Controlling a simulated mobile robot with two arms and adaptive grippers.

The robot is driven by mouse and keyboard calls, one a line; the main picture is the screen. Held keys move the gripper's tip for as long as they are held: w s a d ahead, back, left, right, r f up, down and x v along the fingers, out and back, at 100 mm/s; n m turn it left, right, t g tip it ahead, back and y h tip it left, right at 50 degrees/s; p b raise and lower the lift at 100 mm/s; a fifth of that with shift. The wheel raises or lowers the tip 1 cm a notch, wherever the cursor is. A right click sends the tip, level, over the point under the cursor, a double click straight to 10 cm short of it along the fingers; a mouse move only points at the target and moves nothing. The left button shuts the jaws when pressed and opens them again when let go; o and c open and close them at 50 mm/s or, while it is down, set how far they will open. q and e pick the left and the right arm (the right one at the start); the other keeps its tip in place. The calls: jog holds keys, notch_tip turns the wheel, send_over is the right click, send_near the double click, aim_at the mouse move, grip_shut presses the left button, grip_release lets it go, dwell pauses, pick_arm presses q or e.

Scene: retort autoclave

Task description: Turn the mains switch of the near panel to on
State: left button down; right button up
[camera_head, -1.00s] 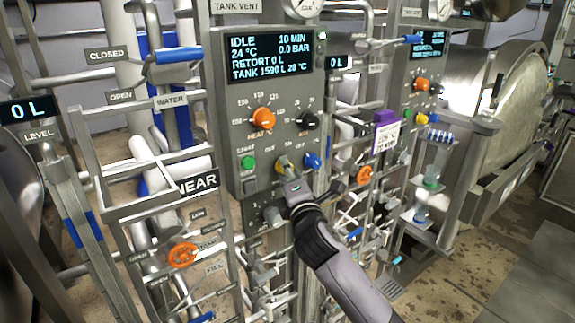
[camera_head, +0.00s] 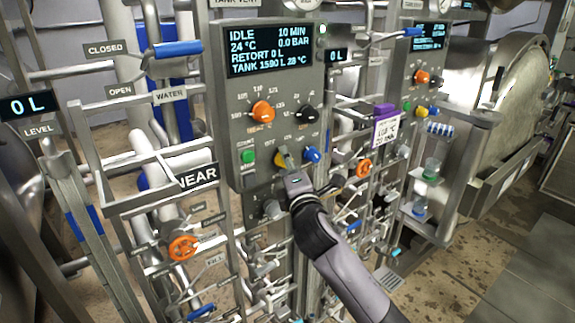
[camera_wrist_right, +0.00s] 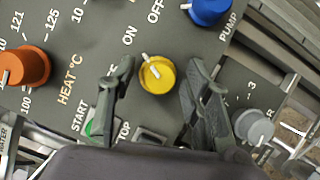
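The near panel (camera_head: 240,110) has an orange knob, a black knob, a green button, a yellow knob (camera_head: 281,160) and a blue knob. The task's mains switch appears to be the yellow knob; its own name label is not readable. In the right wrist view the yellow knob (camera_wrist_right: 160,82) has a white pointer tilted up-left, roughly towards an "ON" label (camera_wrist_right: 130,35). My right gripper (camera_wrist_right: 160,66) is open, with one finger on each side of the yellow knob and visible gaps. Contact is not visible. In the head view my left gripper is not seen.
The blue pump knob (camera_wrist_right: 208,10) is close beside the yellow one. The green start button (camera_wrist_right: 93,128) is partly behind a finger. A grey knob (camera_wrist_right: 255,127) is past the other finger. The panel display (camera_head: 270,50) reads IDLE. Pipes and valves surround the panel.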

jog(key=shift+s, duration=0.1)
jog(key=v, duration=1.1)
jog(key=shift+s, duration=0.4)
jog(key=shift+d+f, duration=0.1)
jog(key=shift+f, duration=0.15)
